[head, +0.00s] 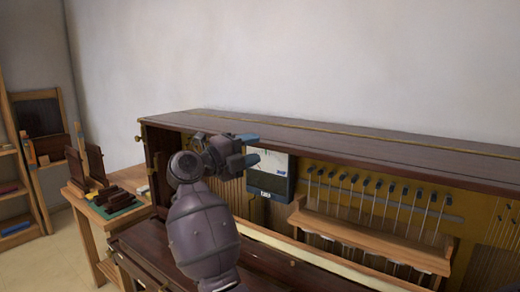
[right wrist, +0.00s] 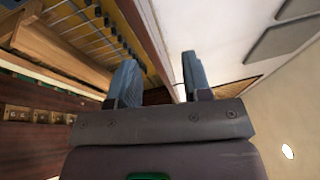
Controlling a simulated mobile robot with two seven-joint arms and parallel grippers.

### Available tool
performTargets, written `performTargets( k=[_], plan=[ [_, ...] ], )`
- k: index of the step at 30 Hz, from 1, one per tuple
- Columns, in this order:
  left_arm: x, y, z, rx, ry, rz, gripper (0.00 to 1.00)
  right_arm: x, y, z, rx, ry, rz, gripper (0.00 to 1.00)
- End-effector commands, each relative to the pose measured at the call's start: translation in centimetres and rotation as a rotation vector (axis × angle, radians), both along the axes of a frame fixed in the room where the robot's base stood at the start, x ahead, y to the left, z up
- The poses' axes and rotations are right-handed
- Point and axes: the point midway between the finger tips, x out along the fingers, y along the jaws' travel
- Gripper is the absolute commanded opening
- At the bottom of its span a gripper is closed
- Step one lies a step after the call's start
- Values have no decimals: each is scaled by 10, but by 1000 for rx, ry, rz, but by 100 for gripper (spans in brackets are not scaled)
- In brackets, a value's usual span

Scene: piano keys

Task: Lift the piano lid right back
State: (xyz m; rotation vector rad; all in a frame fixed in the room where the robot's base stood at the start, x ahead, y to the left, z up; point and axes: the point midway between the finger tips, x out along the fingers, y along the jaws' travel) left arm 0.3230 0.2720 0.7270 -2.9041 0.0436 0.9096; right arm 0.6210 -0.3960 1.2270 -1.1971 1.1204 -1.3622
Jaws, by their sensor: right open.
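The upright piano has its front panel off, and its dark wooden lid (head: 330,136) lies flat along the top. A brass hinge strip (head: 330,127) runs the length of the lid. My right gripper (head: 251,149) is open at the lid's front edge, left of the middle. In the right wrist view, its two blue-grey fingers (right wrist: 160,80) are apart, and a dark wooden edge shows between them in the picture. I cannot tell whether the fingers touch the lid. My left gripper is not in view.
A meter box (head: 269,174) sits in the piano just below the right gripper. A wooden rail with several hammers (head: 370,225) is to its right. A small side table (head: 93,213) with wooden pieces stands left. The wall is behind the lid; the air above is clear.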

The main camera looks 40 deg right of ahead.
Motion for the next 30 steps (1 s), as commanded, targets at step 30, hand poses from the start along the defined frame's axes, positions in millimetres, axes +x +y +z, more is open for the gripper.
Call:
performTargets(
  k=[30],
  plan=[
    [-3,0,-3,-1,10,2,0,-21,-101,-17,111,88,-67,45]
  ],
)
